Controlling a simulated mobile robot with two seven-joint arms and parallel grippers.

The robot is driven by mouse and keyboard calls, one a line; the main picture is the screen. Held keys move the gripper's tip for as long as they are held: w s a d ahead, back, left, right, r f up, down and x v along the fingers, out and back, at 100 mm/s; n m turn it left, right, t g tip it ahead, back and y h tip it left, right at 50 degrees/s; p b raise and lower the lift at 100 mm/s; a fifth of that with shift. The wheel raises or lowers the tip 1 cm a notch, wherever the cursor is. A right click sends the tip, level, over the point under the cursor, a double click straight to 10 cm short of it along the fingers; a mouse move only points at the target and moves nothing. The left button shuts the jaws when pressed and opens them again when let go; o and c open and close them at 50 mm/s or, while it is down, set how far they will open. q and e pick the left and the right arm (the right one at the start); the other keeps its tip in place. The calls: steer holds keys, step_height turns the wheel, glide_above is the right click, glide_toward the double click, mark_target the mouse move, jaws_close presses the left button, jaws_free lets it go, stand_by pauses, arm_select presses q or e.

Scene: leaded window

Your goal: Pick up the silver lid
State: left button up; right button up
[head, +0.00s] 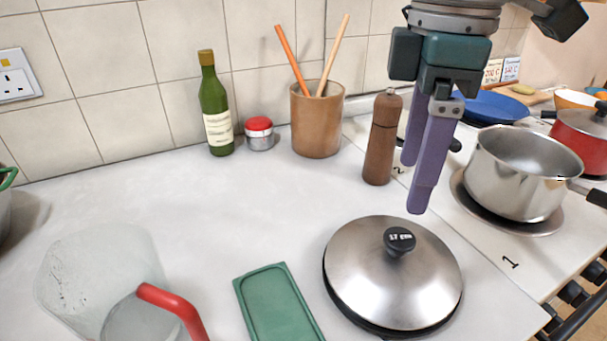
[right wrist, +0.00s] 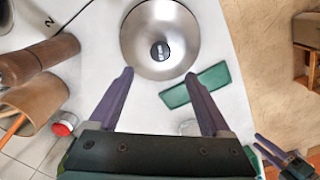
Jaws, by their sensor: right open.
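The silver lid (head: 365,275) is a round, domed steel lid with a black knob (head: 399,241) on top. It lies on the white worktop at the front right of the head view. In the right wrist view the lid (right wrist: 145,35) shows from above at the top middle, its knob beyond the fingertips. My right gripper (head: 411,188) points down above and behind the lid, open and empty, apart from the knob. Its spread fingers also show in the right wrist view (right wrist: 159,73). My left gripper (right wrist: 268,150) shows small at the lower right of that view; its opening is unclear.
A green tray (head: 278,302) lies left of the lid, beside a glass jug (head: 70,275) with a red handle. A brown pepper mill (head: 381,140) stands behind the lid. A steel pot (head: 515,180) stands at right. Worktop behind the tray is clear.

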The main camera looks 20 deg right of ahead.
mark_target(400, 237)
steer(key=f, duration=0.9)
steer(key=shift+s+d+f, duration=0.15)
steer(key=shift+d, duration=0.05)
jaws_close()
stand_by(0.3)
stand_by(0.8)
